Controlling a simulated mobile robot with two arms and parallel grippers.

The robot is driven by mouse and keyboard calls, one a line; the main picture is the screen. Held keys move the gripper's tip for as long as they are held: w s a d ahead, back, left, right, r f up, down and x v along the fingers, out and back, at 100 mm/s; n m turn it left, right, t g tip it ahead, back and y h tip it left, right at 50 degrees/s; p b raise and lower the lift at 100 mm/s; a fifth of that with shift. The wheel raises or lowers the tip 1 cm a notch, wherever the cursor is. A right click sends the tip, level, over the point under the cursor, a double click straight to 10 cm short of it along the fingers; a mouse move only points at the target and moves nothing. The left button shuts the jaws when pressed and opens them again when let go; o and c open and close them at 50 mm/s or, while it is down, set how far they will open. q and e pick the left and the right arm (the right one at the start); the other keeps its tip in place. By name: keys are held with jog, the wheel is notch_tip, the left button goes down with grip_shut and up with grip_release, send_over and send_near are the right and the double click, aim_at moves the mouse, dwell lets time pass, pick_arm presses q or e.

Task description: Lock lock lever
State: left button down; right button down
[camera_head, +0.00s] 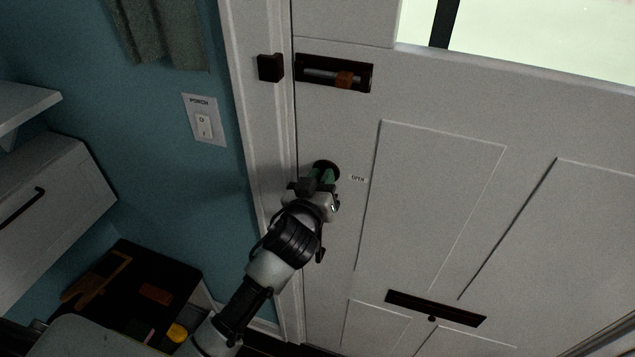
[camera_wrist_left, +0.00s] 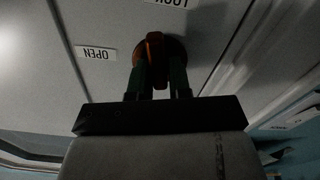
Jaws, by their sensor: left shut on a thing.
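The lock lever (camera_wrist_left: 154,48) is an orange-brown bar on a dark round plate on the white door. In the left wrist view it sits between the two green fingers of my left gripper (camera_wrist_left: 158,78), which is shut on it. An OPEN label (camera_wrist_left: 96,53) is to the left of the lever there, and a LOCK label is cut off at the top edge. In the head view my left gripper (camera_head: 321,178) reaches the dark round plate (camera_head: 326,166) near the door's left edge and hides most of the lever. My right gripper is not in view.
Above is a slide bolt (camera_head: 345,80) with its keeper (camera_head: 270,67) on the frame. A mail slot (camera_head: 435,308) is lower on the door. A switch (camera_head: 204,125) labelled PORCH, a white cabinet (camera_head: 60,200) and a dark bench (camera_head: 125,270) are at left.

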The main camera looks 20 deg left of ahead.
pick_arm(q)
jog(key=shift+m+p, duration=0.4)
jog(key=shift+m, duration=1.2)
jog(key=c, duration=1.1)
grip_release()
jog(key=shift+s, duration=0.1)
jog(key=s+b, duration=0.1)
jog(key=s, duration=0.2)
jog(key=s+b, duration=0.1)
jog(key=s, duration=0.3)
jog(key=s+b, duration=0.1)
jog(key=s, duration=0.2)
jog(key=shift+s+a+r+b, duration=0.2)
jog(key=shift+s+a+b, duration=0.05)
jog(key=shift+s+b, duration=0.15)
